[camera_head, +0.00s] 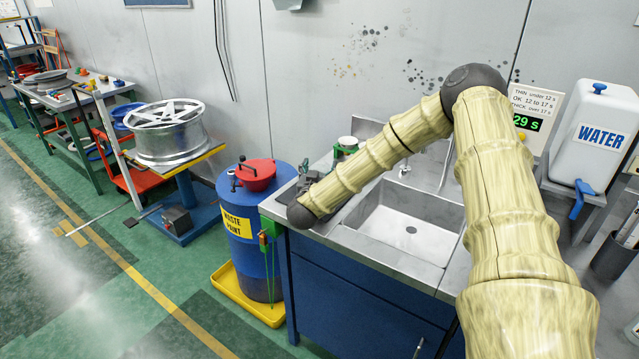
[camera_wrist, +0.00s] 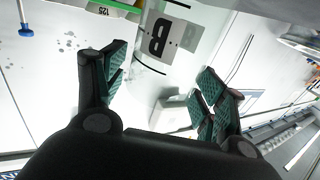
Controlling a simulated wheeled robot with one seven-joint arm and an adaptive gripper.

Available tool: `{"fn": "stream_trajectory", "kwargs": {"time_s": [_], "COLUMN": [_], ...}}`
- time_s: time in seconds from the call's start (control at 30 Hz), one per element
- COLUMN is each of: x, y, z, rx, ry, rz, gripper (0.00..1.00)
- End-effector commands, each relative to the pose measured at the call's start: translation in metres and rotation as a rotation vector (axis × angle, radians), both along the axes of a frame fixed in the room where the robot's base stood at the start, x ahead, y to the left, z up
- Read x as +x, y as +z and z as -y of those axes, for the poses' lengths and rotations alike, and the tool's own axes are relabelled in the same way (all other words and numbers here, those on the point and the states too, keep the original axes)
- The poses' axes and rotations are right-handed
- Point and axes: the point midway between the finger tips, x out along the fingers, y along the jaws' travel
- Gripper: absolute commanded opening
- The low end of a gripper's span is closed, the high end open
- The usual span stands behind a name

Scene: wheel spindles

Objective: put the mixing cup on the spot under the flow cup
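In the head view, my arm's far end is low over the counter's left end, and dark parts there are too small to read. A small green and white container (camera_head: 347,146) stands on the counter behind my arm. I cannot make out the mixing cup, flow cup or spot for certain.
The counter has a steel sink (camera_head: 408,225). A water tank (camera_head: 592,135) and a display reading 29 s (camera_head: 526,122) stand at right, near a dark cylindrical holder (camera_head: 612,258). A blue waste-paint drum (camera_head: 250,235) with a red funnel (camera_head: 256,174) stands left of the counter.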

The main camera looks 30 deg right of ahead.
Motion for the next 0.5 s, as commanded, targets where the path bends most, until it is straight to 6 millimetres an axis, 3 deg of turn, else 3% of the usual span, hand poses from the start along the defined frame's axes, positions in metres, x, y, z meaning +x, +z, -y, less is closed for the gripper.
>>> {"fn": "stream_trajectory", "kwargs": {"time_s": [0.03,0.17,0.5], "x": [0.0000,0.0000,0.0000], "y": [0.0001,0.0002,0.0010], "z": [-0.0001,-0.0001,-0.0003], "rx": [0.000,0.000,0.000], "ry": [0.000,0.000,0.000], "rz": [0.000,0.000,0.000], "gripper": [0.55,0.32,0.28]}}
